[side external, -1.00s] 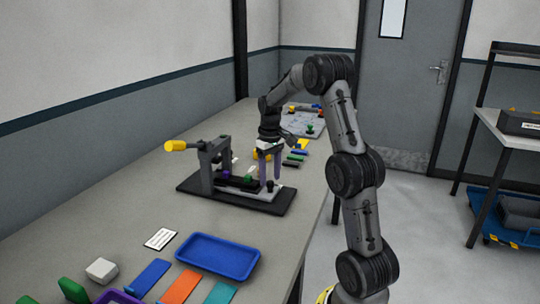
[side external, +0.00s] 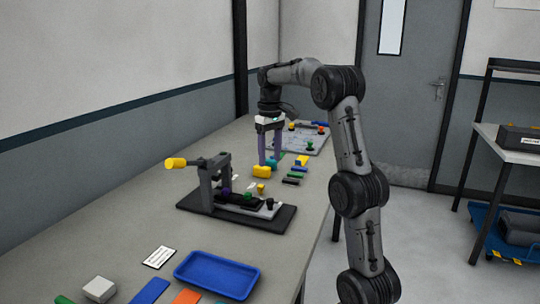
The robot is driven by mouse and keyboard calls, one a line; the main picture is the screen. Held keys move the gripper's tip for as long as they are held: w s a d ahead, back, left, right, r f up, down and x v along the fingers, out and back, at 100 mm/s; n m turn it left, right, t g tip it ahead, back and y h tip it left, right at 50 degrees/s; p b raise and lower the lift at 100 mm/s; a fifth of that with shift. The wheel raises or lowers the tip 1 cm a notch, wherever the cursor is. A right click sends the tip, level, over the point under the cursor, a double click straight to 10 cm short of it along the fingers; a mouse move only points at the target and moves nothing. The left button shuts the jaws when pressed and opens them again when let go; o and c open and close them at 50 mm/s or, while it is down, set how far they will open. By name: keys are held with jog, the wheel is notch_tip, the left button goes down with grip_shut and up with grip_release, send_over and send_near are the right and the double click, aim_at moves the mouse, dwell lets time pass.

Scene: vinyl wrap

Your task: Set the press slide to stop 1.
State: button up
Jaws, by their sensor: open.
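The press (side external: 216,180) stands on a black base plate (side external: 192,207) in the middle of the bench, with a yellow-ended lever (side external: 176,163) pointing left. Its low slide bed runs right from the frame. Purple (side external: 225,191), green (side external: 248,196) and black (side external: 270,203) knobs show along it. A small yellow piece (side external: 261,188) shows behind the bed. I cannot tell the slide's stop or read any stop marks. My gripper (side external: 269,162) points down with its purple fingers apart, beyond the press and clear of it. Nothing shows between the fingers.
A yellow cylinder (side external: 262,172) and a teal piece (side external: 272,165) lie near my fingertips in the picture. Several small coloured blocks (side external: 296,173) lie right of them. A grey board (side external: 310,140) is at the far end. A blue tray (side external: 184,274) and white card (side external: 159,257) are in front.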

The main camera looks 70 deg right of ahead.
aim_at(270, 199)
jog(key=shift+f, duration=0.1)
notch_tip(270, 199, down, 14)
jog(key=shift+r, duration=0.1)
dwell(0.7)
grip_shut()
dwell(1.3)
